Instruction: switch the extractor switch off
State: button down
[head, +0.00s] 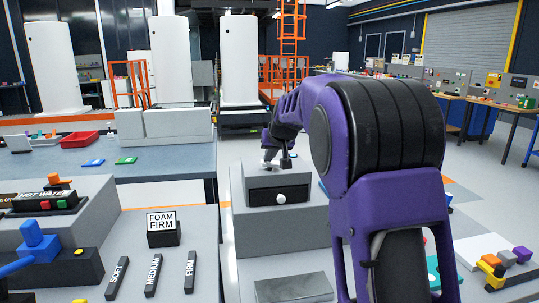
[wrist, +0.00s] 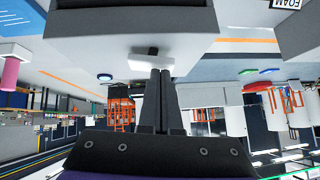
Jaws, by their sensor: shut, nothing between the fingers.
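In the wrist view, a small white block with a black lever or rocker (wrist: 152,51) sits just beyond my fingertips. It may be the extractor switch, but no label on it can be read. My gripper (wrist: 160,72) is shut and empty, with its two dark fingers side by side. The fingertips overlap the lower edge of the white block in the picture; I cannot tell whether they touch it. In the head view, my purple arm reaches forward, and its far end shows small behind a grey box (head: 257,182), with the fingers not clear.
The grey box has a white knob (head: 281,199) on its front. A FOAM FIRM block (head: 163,228) and the SOFT, MEDIUM and FIRM bars stand on the near left bench. A red tray (head: 80,139) lies on the bench behind.

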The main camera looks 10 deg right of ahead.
jog(key=shift+a+f, duration=0.1)
jog(key=shift+a, duration=0.2)
jog(key=shift+f, duration=0.15)
jog(key=shift+d, duration=1)
jog(key=r+p, duration=0.2)
jog(key=r, duration=0.1)
jog(key=r+p, duration=0.1)
jog(key=r, duration=0.1)
jog(key=shift+d, duration=0.25)
jog(key=v, duration=0.9)
jog(key=shift+s+d, duration=0.25)
jog(key=shift+s, duration=0.1)
